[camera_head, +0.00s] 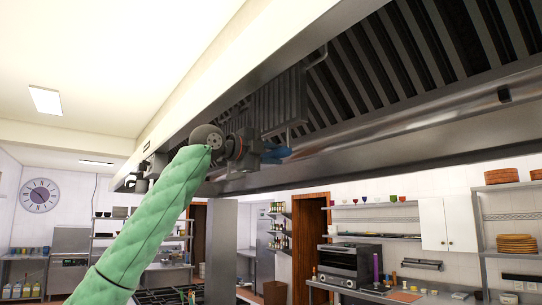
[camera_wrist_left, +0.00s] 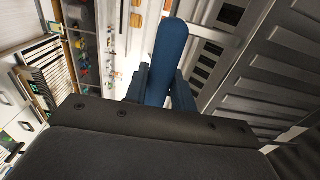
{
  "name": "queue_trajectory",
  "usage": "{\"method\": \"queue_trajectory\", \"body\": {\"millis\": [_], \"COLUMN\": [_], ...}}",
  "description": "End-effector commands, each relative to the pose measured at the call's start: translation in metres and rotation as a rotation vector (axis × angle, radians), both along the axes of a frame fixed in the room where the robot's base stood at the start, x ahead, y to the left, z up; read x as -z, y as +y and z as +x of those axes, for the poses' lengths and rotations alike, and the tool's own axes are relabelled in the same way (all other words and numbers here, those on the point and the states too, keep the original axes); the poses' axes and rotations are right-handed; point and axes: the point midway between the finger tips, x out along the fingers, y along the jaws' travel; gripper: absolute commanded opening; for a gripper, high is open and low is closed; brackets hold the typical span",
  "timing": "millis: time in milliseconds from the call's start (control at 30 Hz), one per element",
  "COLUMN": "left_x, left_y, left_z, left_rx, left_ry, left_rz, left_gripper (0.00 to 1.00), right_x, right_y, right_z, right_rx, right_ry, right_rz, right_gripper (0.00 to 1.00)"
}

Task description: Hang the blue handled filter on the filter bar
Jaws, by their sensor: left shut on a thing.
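My left gripper (camera_head: 272,153) is raised up to the range hood and is shut on the blue handle (camera_head: 279,154) of a filter. In the left wrist view the blue handle (camera_wrist_left: 170,48) stands between the two dark fingers (camera_wrist_left: 162,88). Slatted metal (camera_wrist_left: 265,70) also fills the right of the left wrist view. I cannot tell whether the panel touches the hood's long steel bar (camera_head: 400,130). My right gripper is out of view.
More dark slatted filters (camera_head: 400,50) line the hood to the right. Below are an oven (camera_head: 345,260), shelves (camera_head: 375,205) and a white cabinet (camera_head: 447,223), well away from the gripper.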

Motion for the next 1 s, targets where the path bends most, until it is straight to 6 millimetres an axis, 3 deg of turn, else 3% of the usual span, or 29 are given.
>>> {"method": "queue_trajectory", "body": {"millis": [1000], "left_x": [-0.0008], "left_y": [-0.0099], "left_z": [0.0086], "left_rx": [-0.001], "left_ry": [-0.001], "left_rz": [-0.001], "left_gripper": [0.0], "right_x": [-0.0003], "right_y": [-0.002], "right_z": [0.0], "right_rx": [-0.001], "right_ry": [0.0], "right_rz": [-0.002], "right_gripper": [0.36]}}
